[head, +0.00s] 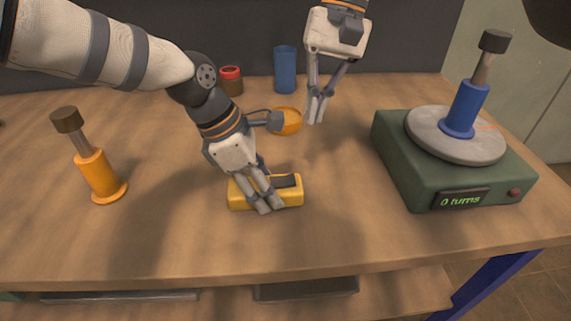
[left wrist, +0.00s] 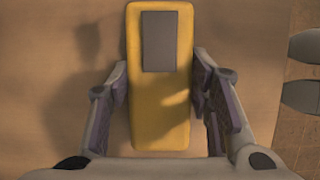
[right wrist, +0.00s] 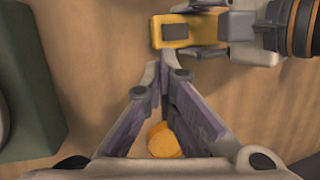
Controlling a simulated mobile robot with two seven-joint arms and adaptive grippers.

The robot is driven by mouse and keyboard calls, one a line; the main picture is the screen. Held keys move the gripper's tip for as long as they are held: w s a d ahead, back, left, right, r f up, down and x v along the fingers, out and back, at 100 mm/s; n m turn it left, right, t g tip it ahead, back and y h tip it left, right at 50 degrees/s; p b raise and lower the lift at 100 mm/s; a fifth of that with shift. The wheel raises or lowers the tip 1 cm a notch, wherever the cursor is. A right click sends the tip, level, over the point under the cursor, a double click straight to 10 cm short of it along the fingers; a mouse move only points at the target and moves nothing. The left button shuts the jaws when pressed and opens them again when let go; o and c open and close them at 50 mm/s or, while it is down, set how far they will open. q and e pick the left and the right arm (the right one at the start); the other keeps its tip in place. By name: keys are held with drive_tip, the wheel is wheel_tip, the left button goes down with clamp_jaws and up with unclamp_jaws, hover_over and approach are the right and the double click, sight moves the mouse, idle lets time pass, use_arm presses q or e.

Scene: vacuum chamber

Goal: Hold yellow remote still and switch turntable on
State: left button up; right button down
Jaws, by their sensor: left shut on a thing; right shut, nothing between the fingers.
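The yellow remote (head: 291,197) lies on the table with a dark grey pad on top. My left gripper (head: 268,204) is shut on it from above; the left wrist view shows the remote (left wrist: 160,115) between its fingers. The turntable (head: 402,168) is a green box with a grey round platter (head: 425,130). Its front has a display reading "0 turns" (head: 461,201) and a small red button (head: 514,192). My right gripper (head: 316,118) is shut and empty, above the table behind the remote and left of the turntable. Its fingertips meet in the right wrist view (right wrist: 168,75).
A blue-based, dark-topped piece (head: 468,107) stands on the platter. A similar orange piece (head: 99,176) stands at the left. An orange rounded object (head: 289,121) sits behind my left gripper. A red-lidded jar (head: 231,81) and a blue cup (head: 286,70) stand at the back.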

drive_tip(key=s+r+n+y, duration=0.1)
drive_tip(key=n, duration=0.5)
drive_tip(key=s+d+r+n+t+y, duration=0.1)
drive_tip(key=n+y, duration=0.1)
drive_tip(key=n, duration=0.4)
drive_tip(key=s+d+r+n+t+y, duration=0.1)
drive_tip(key=r+n+y, duration=0.1)
drive_tip(key=n, duration=0.4)
drive_tip(key=shift+s+n, duration=0.25)
drive_tip(key=shift+n, duration=0.15)
hover_over(293, 176)
drive_tip(key=f, duration=0.8)
drive_tip(key=shift+s+a+f, duration=0.1)
drive_tip(key=shift+a+f, duration=0.1)
drive_tip(key=shift+f, duration=0.05)
drive_tip(key=shift+d+f, duration=0.2)
drive_tip(key=shift+f, duration=0.95)
drive_tip(key=shift+d+f, duration=0.1)
drive_tip(key=shift+f, duration=0.45)
